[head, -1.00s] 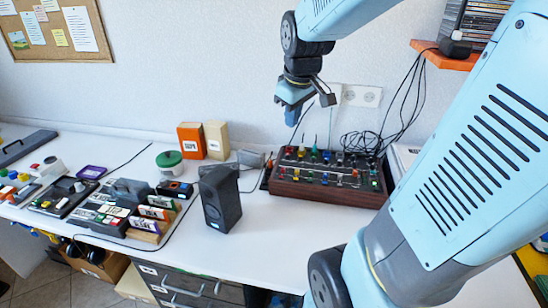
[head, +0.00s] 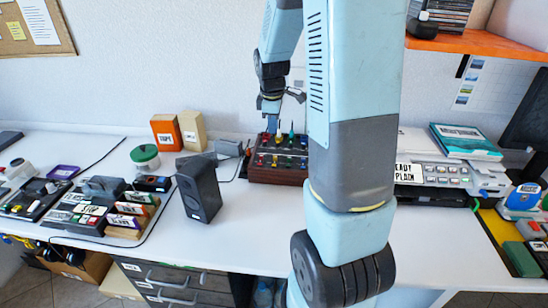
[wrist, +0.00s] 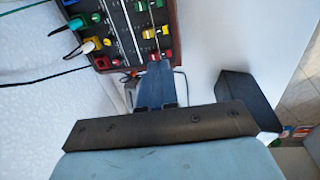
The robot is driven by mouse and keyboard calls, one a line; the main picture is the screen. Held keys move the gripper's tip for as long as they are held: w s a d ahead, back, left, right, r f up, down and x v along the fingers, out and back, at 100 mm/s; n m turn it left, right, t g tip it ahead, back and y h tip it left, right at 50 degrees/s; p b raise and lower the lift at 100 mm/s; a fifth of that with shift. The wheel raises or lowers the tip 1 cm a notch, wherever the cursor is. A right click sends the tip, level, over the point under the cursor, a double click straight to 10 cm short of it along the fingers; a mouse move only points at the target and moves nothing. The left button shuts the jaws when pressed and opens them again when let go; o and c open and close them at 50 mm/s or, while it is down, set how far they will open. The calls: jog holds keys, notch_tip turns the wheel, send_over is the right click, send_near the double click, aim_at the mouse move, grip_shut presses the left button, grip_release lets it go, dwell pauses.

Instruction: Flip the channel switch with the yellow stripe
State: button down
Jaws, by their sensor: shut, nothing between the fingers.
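The channel panel (head: 278,177) is a dark box with a brown wooden edge and rows of coloured knobs and switches, on the white desk against the wall. It also shows in the wrist view (wrist: 122,30), with red, yellow, green and white parts. Which switch bears the yellow stripe I cannot tell. My gripper (head: 271,122) is shut and empty, pointing down over the panel's left part. In the wrist view the blue fingers (wrist: 157,66) end at one edge of the panel, close to a red piece (wrist: 163,55); whether they touch is unclear. My arm hides the panel's right part in the head view.
A black speaker (head: 199,188) stands left of the panel. Orange (head: 166,131) and beige (head: 192,131) boxes stand behind it. Cables run from the panel's far side. A grey device with buttons (head: 435,174) lies to the right. An orange shelf (head: 470,42) hangs above right.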

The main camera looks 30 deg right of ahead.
aim_at(274, 162)
jog(key=shift+w+d+f, duration=0.1)
jog(key=shift+f, duration=0.2)
jog(key=f, duration=0.4)
jog(key=w+f, duration=0.1)
jog(key=f, duration=0.4)
jog(key=d+f, duration=0.1)
jog(key=f, duration=0.3)
jog(key=shift+w+f, duration=0.3)
jog(key=shift+f, duration=0.1)
